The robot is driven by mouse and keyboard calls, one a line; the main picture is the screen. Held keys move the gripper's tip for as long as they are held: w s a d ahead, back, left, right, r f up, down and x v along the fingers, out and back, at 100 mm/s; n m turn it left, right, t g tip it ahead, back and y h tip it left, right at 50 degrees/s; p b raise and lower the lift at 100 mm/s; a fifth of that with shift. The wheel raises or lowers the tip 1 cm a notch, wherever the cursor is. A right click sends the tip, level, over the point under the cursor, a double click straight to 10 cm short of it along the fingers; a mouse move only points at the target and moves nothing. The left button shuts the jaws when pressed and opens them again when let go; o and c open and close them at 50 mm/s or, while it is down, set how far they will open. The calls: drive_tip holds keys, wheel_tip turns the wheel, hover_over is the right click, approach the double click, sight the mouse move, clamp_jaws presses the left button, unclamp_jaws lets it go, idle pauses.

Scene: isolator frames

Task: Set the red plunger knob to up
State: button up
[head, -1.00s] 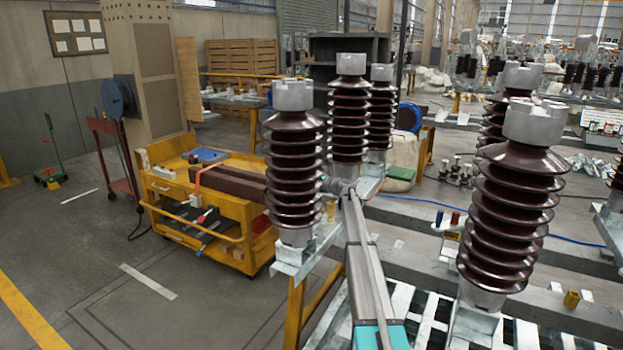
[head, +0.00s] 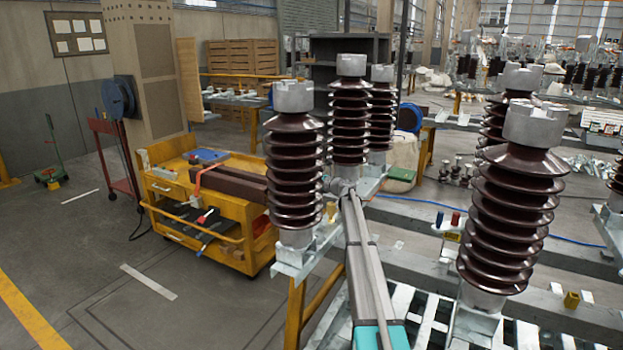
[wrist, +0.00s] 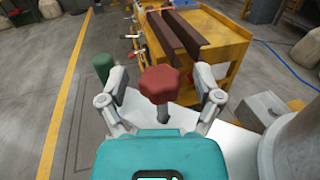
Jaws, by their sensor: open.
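The red plunger knob (wrist: 160,84) is in the middle of the wrist view, on a short pale stem whose lower part shows beneath it. My gripper (wrist: 161,80) is open, with one finger to the left of the knob and one to the right. A gap shows on both sides, so the fingers appear apart from the knob. In the head view my gripper (head: 338,186) is small and partly hidden beside the brown insulator, and I cannot make out the knob there.
A green knob or cylinder (wrist: 104,66) stands just behind my left finger. Tall brown ribbed insulators (head: 296,170) stand close to my arm, with another (head: 510,205) on the right. A yellow cart (head: 200,215) stands beyond, with open floor to its left.

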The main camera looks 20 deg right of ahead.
drive_tip(key=v, duration=1.2)
idle(0.5)
